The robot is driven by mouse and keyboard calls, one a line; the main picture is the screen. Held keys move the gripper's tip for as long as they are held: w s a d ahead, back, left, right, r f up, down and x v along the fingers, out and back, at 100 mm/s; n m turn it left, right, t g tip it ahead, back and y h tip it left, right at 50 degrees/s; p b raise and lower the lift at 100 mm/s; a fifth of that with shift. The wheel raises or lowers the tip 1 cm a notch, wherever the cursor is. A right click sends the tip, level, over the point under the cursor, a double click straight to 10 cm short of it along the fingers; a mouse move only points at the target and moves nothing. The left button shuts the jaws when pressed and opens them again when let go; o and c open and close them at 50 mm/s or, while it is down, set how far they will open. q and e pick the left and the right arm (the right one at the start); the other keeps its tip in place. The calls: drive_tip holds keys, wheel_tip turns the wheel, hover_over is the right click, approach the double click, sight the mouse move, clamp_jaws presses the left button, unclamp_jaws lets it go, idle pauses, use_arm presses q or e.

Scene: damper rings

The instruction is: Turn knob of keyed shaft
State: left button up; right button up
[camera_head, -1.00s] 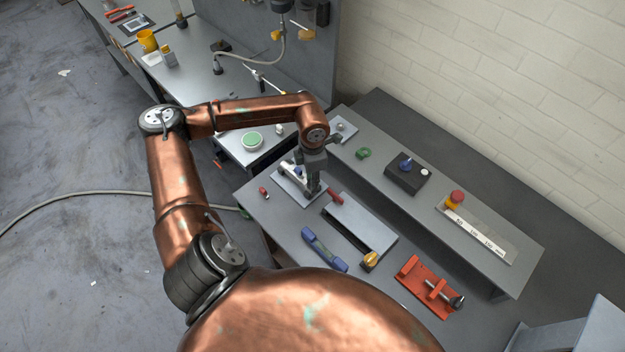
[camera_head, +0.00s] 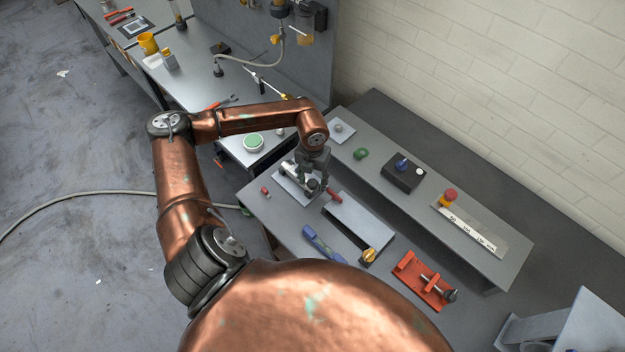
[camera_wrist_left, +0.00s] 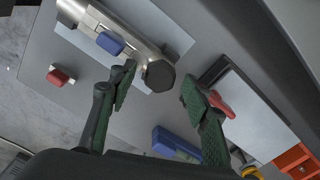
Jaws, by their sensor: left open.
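A silver shaft (camera_wrist_left: 103,22) lies on a pale plate (camera_wrist_left: 157,17) on the bench. A dark faceted knob (camera_wrist_left: 158,76) is at its near end and a blue key-like block (camera_wrist_left: 110,43) is on its side. In the head view the shaft (camera_head: 291,170) is partly hidden by my left gripper (camera_head: 313,180). In the left wrist view my left gripper (camera_wrist_left: 157,87) is open, with the knob between its green-padded fingertips in the picture. A gap shows on the right finger's side; the left fingertip is close to the knob, contact unclear. My right gripper is not in view.
A red-handled piece (camera_wrist_left: 220,104) lies by a slotted grey block (camera_head: 363,222), close to the right finger. A small red part (camera_wrist_left: 61,76) lies to the left. A blue handle (camera_head: 323,243) and an orange clamp fixture (camera_head: 423,280) are farther along the bench. A raised shelf (camera_head: 470,258) runs behind.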

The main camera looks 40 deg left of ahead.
use_arm(q)
drive_tip(key=shift+r, duration=0.2)
drive_tip(key=shift+r+p, duration=0.3)
drive_tip(key=shift+r, duration=0.55)
drive_tip(key=shift+r+p, duration=0.55)
drive_tip(key=shift+p, duration=0.05)
drive_tip(key=shift+r+p, duration=1.35)
drive_tip(key=shift+r, duration=1.15)
drive_tip(key=shift+f, duration=0.1)
